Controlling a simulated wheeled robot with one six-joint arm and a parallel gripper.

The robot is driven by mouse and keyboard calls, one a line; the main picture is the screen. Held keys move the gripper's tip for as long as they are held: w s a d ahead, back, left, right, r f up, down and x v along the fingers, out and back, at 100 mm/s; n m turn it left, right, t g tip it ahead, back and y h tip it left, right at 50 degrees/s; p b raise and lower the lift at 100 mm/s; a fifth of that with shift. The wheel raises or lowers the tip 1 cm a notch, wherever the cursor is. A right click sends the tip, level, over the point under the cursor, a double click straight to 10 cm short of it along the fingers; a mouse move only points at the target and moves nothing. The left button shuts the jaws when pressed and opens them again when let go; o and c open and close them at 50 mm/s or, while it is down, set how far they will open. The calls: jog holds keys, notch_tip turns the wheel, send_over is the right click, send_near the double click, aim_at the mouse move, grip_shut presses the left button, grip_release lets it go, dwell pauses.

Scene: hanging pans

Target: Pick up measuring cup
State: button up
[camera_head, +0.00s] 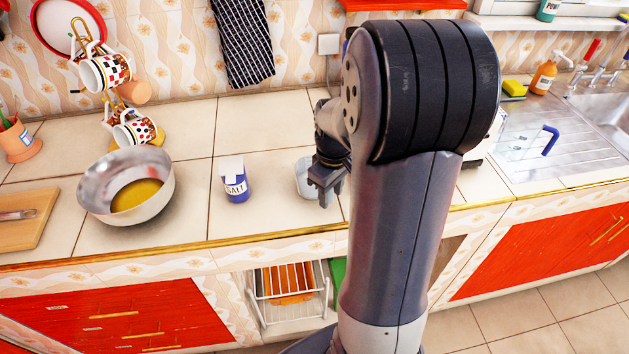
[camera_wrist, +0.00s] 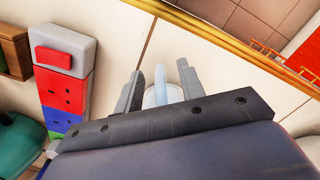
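The measuring cup (camera_head: 303,180) is a pale, see-through cup on the tiled counter, partly hidden by my gripper (camera_head: 327,190) in the head view. In the wrist view, my gripper (camera_wrist: 161,68) is open. The cup's light blue handle (camera_wrist: 159,85) shows between the two fingers, with a gap visible on each side. Most of the cup's body is hidden behind the gripper's front bar, with only a pale part showing. Whether a finger touches the cup cannot be seen.
A blue and white salt box (camera_head: 235,183) and a metal bowl (camera_head: 128,190) stand left of the cup. A red, blue and green socket strip (camera_wrist: 65,85) lies left of my gripper in the wrist view. The counter's front edge (camera_head: 215,243) is close.

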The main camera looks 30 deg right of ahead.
jog(key=shift+c, duration=0.5)
grip_shut()
jog(key=shift+r, duration=0.2)
